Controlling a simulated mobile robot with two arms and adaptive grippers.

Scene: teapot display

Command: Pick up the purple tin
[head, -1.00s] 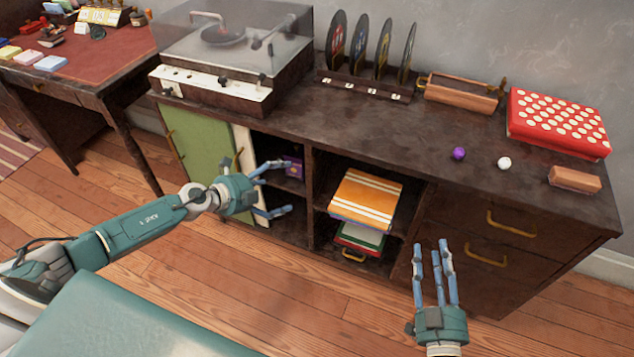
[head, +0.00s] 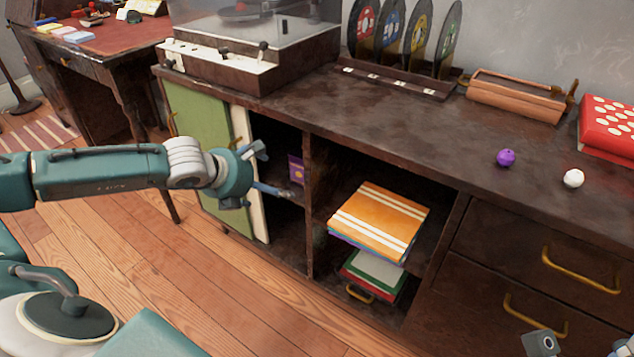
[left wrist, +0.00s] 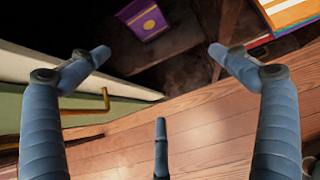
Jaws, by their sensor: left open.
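The purple tin (head: 296,169) has a yellow emblem and stands on the shelf inside the cabinet's left compartment, against the right divider. It also shows at the top of the left wrist view (left wrist: 143,18), upper left of centre. My left gripper (head: 270,170) is at the opening of that compartment, short of the tin. In the left wrist view its fingers (left wrist: 159,52) are spread wide with nothing between them, and the tin lies beyond them. Only small parts of my right gripper (head: 540,345) show at the bottom right corner of the head view.
The open green door (head: 200,150) and a pale panel edge (head: 250,195) are just left of my left gripper. A record player (head: 235,60) stands on top.

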